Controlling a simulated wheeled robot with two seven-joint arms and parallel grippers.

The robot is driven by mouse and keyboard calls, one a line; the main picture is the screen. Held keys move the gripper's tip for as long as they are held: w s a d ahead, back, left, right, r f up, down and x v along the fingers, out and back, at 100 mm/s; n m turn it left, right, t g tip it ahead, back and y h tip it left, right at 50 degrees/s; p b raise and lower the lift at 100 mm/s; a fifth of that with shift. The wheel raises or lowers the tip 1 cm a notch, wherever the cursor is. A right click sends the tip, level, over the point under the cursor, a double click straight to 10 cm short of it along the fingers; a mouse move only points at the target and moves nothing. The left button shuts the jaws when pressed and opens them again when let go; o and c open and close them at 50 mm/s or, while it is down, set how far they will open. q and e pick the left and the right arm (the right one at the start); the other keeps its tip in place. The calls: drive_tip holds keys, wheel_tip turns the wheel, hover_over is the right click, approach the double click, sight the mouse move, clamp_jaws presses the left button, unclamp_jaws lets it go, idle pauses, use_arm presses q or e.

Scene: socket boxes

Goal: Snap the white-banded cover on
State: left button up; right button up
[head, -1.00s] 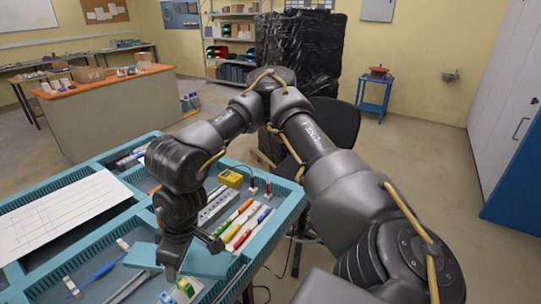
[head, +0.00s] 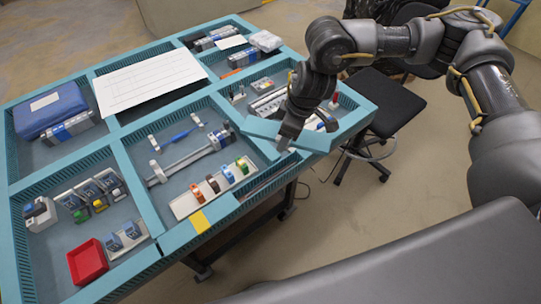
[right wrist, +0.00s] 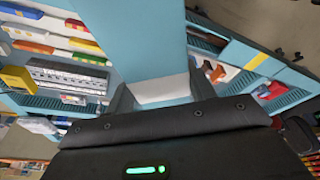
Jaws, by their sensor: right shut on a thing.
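My right gripper (head: 289,136) is shut on a teal slab (head: 318,140) above the right part of the workbench, in the head view. The slab also fills the upper middle of the right wrist view (right wrist: 130,35), with a whitish face (right wrist: 161,91) between my fingers. I cannot tell whether that face is a white band. A narrow slot compartment (head: 268,186) lies below and left of the slab. My left gripper is out of view.
The left compartment holds several grey modules (head: 95,195) and a red tray (head: 87,262). A blue case (head: 48,108) and white sheet (head: 150,80) lie at the back. Teal dividers (head: 140,188) separate compartments. A black chair (head: 385,100) stands right of the bench.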

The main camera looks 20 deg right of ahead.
drive_tip(key=a+f+n+p, duration=0.1)
drive_tip(key=n, duration=0.1)
drive_tip(key=w+a+f+n+g+p, duration=0.1)
drive_tip(key=a+n+p, duration=0.2)
drive_tip(key=n, duration=0.1)
drive_tip(key=shift+w+a+f+y+p, duration=0.15)
drive_tip(key=shift+w+f+y+p, duration=0.15)
drive_tip(key=shift+w+f+y, duration=0.1)
use_arm(q)
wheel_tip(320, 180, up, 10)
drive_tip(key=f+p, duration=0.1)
drive_tip(key=p, duration=0.2)
use_arm(e)
drive_tip(key=n+g, duration=0.2)
drive_tip(key=n, duration=0.3)
hover_over(267, 184)
wheel_tip(267, 184, down, 6)
drive_tip(key=f+b, duration=0.1)
drive_tip(key=f, duration=0.1)
drive_tip(key=f+b, duration=0.3)
drive_tip(key=b, duration=0.1)
drive_tip(key=shift+w+d+f, duration=0.25)
drive_tip(key=shift+d+f, duration=0.15)
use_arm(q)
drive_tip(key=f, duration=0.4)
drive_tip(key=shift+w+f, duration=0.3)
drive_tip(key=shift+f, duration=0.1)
use_arm(e)
drive_tip(key=shift+r, duration=0.15)
drive_tip(key=shift+d, duration=0.1)
